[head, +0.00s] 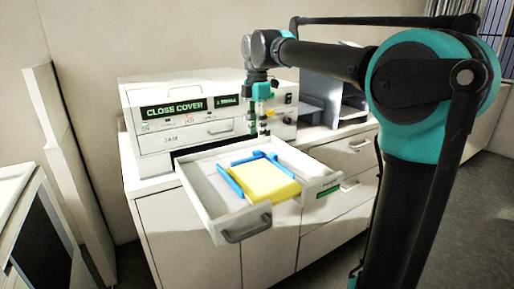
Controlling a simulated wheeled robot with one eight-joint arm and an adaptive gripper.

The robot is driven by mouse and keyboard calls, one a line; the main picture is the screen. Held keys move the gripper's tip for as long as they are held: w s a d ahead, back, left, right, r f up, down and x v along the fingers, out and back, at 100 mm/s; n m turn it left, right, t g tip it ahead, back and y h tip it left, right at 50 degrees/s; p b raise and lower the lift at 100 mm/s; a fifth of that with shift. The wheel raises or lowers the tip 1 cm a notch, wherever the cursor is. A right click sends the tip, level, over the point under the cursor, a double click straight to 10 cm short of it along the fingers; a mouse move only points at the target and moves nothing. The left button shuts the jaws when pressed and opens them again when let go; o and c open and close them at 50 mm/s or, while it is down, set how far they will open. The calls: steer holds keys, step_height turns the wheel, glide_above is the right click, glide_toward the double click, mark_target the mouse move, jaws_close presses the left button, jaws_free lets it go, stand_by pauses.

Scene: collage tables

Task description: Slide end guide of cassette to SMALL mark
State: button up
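A white cassette tray (219,207) is pulled out of the front of a white printer-like machine (160,95). A yellow stack (262,180) lies in it. Blue guides (231,182) stand along the stack's left side and at its back (262,155); which one is the end guide is hard to tell. Size marks are too small to read. My gripper (254,128) hangs pointing down above the back of the tray, in front of the machine. It looks clear of the guides. Its fingers are too small to tell open from shut.
The machine's display reads CLOSE COVER (174,109). The tray's grey handle (246,232) juts toward the front. A white cabinet (190,235) with drawers stands beneath. Grey trays (325,95) stand right of the machine, behind my arm. Open floor shows at right.

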mark_target(257, 151)
step_height(257, 151, down, 6)
steer(key=shift+f, duration=0.25)
jaws_close()
stand_by(0.3)
